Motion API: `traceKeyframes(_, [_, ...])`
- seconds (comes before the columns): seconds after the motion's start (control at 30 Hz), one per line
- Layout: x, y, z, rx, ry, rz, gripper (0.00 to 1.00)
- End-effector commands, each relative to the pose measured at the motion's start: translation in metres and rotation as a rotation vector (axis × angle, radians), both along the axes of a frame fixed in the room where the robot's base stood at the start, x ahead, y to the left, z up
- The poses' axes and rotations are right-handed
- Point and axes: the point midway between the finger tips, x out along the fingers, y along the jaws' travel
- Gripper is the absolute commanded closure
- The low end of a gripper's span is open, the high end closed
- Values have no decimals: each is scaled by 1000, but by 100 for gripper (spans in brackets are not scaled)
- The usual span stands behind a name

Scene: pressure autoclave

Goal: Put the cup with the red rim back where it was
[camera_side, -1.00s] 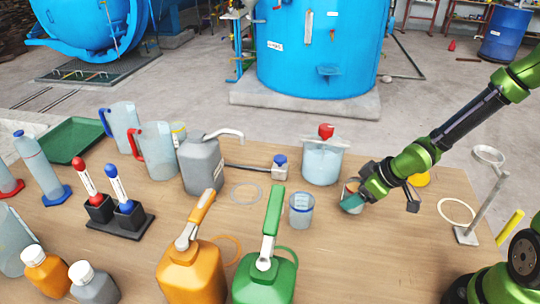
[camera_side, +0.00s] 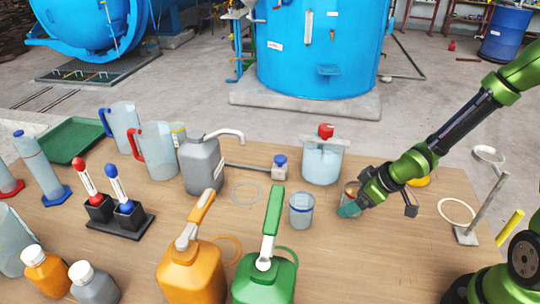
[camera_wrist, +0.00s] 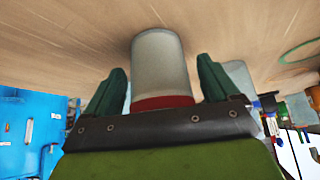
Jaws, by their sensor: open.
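The cup with the red rim (camera_wrist: 160,75) stands between the two fingers of my gripper (camera_wrist: 159,88) in the wrist view. A gap shows between the cup and each dark green finger, so the gripper is open around it. In the side view my gripper (camera_side: 352,204) is low over the table, right of a cup with a blue rim (camera_side: 301,211). There the red-rimmed cup (camera_side: 351,187) is mostly hidden behind the fingers. It appears to rest on the table.
A clear tank with a red knob (camera_side: 322,163) stands behind the cups. Green (camera_side: 266,281) and orange (camera_side: 190,272) jugs stand at the front. Flat rings lie on the table: a grey one (camera_side: 233,196) and a cream one (camera_side: 440,211). A metal stand (camera_side: 467,235) is at right.

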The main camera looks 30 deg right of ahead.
Motion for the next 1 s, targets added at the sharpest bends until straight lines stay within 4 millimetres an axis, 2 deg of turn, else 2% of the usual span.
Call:
traceKeyframes(0.27, [-2,-2,7,1,-3,-3,12])
traceKeyframes(0.7, [-17,-8,32,2,-1,-4,12])
traceKeyframes(1.0, [-20,-8,36,-2,-1,-1,12])
